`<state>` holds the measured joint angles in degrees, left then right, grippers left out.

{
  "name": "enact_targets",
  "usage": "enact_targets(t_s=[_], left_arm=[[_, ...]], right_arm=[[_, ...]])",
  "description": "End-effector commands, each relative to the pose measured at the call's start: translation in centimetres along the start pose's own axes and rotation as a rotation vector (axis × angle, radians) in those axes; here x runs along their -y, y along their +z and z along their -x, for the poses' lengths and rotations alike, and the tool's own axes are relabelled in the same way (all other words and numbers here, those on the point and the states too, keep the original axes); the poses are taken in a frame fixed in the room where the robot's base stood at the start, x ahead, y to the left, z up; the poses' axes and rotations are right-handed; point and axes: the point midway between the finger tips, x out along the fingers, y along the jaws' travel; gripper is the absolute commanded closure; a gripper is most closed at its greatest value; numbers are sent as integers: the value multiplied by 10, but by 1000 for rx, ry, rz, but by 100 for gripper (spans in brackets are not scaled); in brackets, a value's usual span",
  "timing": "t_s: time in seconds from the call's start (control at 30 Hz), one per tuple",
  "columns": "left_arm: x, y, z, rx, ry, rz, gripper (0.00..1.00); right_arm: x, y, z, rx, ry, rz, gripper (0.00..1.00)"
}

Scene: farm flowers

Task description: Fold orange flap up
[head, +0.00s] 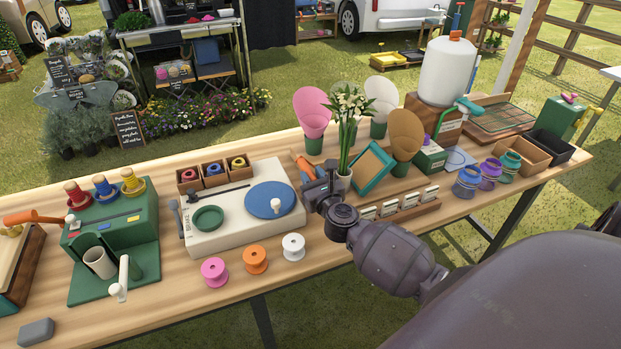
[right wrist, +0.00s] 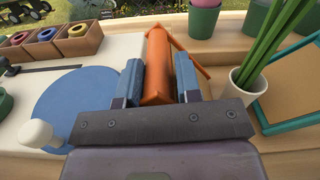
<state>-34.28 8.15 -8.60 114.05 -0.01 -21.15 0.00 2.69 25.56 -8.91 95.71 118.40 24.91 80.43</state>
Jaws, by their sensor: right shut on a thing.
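My right gripper (head: 314,190) reaches in from the lower right to the right end of the white board. In the right wrist view its two blue-grey fingers (right wrist: 158,80) are shut on an orange bar-like piece (right wrist: 157,48), the orange flap, which stands out between and beyond them. A thinner orange strip (right wrist: 191,57) slants off from its far end to the right. In the head view only a small part of the orange piece (head: 304,165) shows behind the gripper; its lower end is hidden. My left gripper is not in view.
Close on the right stands a white pot (head: 344,180) with tall green stems. The white board (head: 232,243) with a blue disc (head: 269,199) lies to the left. Pink, orange and white spools (head: 255,259) stand in front. A teal-edged frame (head: 372,168) is farther right.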

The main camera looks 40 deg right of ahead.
Motion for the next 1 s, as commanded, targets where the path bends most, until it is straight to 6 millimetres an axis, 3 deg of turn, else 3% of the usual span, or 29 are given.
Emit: enact_targets(t_s=[0.5, 1.0], left_arm=[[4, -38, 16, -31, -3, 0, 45], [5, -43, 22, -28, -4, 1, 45]], right_arm=[[38, 17, 1, -5, 4, -370, 100], [55, 16, 1, -6, 5, -509, 100]])
